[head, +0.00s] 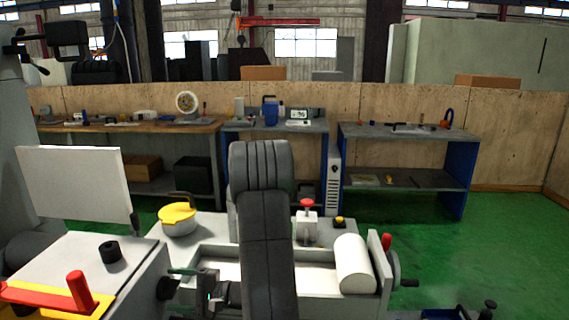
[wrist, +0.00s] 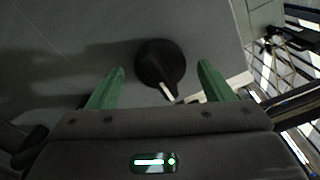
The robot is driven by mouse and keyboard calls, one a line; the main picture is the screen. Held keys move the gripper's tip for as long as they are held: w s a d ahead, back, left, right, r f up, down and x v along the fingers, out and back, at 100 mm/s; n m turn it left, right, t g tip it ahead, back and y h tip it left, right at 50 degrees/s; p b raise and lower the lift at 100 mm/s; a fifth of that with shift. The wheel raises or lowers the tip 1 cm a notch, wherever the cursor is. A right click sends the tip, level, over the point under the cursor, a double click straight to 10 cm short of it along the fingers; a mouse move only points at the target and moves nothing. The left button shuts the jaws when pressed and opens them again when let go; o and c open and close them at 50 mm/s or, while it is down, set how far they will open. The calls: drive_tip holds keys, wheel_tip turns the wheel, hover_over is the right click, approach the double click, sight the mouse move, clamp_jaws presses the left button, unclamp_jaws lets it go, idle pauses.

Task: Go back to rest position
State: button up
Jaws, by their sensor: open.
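My gripper (head: 184,274) is low at the grinder, left of my dark arm in the head view. Its green fingers are apart in the wrist view (wrist: 161,68). A black rotary knob (wrist: 160,60) with a white pointer mark sits on a grey panel (wrist: 70,50), between and beyond the fingertips. No contact with the fingers is visible. In the head view a dark round knob (head: 166,288) shows on the side of a grey housing, just left of my gripper. My arm hides part of the grinder behind it.
A yellow-topped round part (head: 177,213) and a red lever (head: 80,291) stand left. Workbenches (head: 404,133) line the wall. Green floor (head: 460,255) is open at right.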

drive_tip(key=shift+n+p, duration=0.55)
drive_tip(key=shift+n, duration=1.75)
